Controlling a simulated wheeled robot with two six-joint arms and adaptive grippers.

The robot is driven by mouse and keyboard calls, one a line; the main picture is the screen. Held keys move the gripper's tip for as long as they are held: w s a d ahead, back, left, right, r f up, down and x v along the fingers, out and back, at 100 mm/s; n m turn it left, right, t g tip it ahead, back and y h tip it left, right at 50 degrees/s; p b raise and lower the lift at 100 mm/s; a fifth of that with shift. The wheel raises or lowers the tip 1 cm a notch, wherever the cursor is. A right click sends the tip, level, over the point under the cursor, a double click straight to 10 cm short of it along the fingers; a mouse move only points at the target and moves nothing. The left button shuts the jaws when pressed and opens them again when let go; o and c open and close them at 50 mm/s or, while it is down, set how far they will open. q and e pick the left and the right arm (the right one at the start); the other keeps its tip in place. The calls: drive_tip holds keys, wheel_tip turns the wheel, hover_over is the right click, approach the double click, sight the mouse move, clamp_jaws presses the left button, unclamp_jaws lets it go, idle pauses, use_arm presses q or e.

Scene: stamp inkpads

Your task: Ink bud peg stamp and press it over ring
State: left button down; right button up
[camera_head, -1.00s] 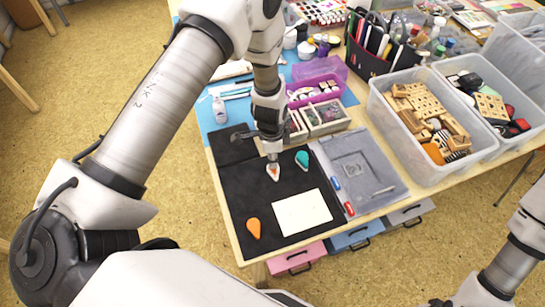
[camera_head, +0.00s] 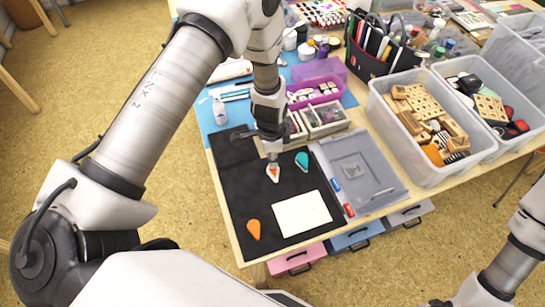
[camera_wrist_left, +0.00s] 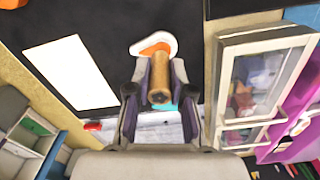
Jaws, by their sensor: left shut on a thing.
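My left gripper (camera_head: 271,153) is shut on the wooden peg stamp (camera_wrist_left: 160,78), which shows end-on between the fingers in the left wrist view. The peg is over the open orange inkpad (camera_head: 273,174), a drop shape with a white rim that also shows in the wrist view (camera_wrist_left: 143,46). I cannot tell whether the stamp face touches the pad. A blank-looking white card (camera_head: 302,213) lies on the black mat (camera_head: 235,187); no ring is discernible on it. My right gripper is out of view.
A teal drop-shaped pad (camera_head: 302,160) lies right of the orange one. An orange drop-shaped piece (camera_head: 254,228) lies near the mat's front. A grey tray (camera_head: 375,182) is right of the mat, small boxes (camera_head: 325,119) behind it. A clear bin (camera_head: 393,110) holds wooden blocks.

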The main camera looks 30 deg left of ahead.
use_arm(q)
drive_tip(key=shift+r+p, duration=1.9)
drive_tip(key=shift+r, duration=0.9)
